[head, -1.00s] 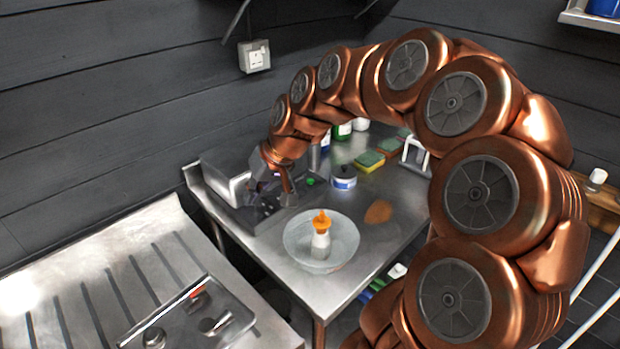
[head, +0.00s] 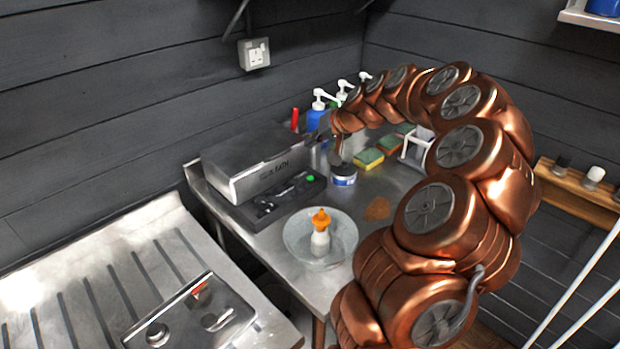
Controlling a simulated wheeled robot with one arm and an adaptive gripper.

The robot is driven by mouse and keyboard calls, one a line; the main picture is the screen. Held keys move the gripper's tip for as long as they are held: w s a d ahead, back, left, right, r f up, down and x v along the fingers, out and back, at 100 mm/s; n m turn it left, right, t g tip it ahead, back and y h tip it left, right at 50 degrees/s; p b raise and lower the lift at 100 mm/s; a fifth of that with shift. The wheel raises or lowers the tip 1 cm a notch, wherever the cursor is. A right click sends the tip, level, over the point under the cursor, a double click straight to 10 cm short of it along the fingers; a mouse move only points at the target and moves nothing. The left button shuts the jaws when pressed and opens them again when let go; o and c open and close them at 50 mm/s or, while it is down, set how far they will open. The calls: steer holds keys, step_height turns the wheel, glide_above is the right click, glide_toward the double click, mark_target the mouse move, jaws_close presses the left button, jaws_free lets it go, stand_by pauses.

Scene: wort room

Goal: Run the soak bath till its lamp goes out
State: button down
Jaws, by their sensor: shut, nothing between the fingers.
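The soak bath (head: 235,165) is a steel box with dark lettering ending in "BATH", on the steel table against the wall. Its dark front panel (head: 262,210) carries several small controls. A small green spot (head: 311,178) shows near the panel's right end; I cannot tell whether it is a lit lamp. My gripper (head: 337,158) is shut and empty, right of the bath and above a white tub with a blue band (head: 343,176). It is apart from the panel.
A glass bowl (head: 292,236) holding an orange-topped white bottle (head: 320,240) stands at the table's front. Sponges (head: 369,158), a white rack (head: 414,150) and pump bottles (head: 318,112) stand behind. A separate switch panel (head: 190,318) lies on the draining board at left.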

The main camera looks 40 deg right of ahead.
mark_target(312, 178)
steer(key=shift+f, duration=0.15)
step_height(312, 178, down, 8)
steer(key=b, duration=0.2)
steer(key=shift+b, duration=0.3)
steer(key=shift+f+b, duration=0.3)
steer(key=shift+f+b, duration=0.75)
steer(key=shift+b, duration=0.35)
stand_by(2.0)
stand_by(0.3)
steer(key=shift+r, duration=0.8)
steer(key=shift+r, duration=0.1)
steer(key=shift+r+p, duration=0.3)
steer(key=shift+r, duration=2.1)
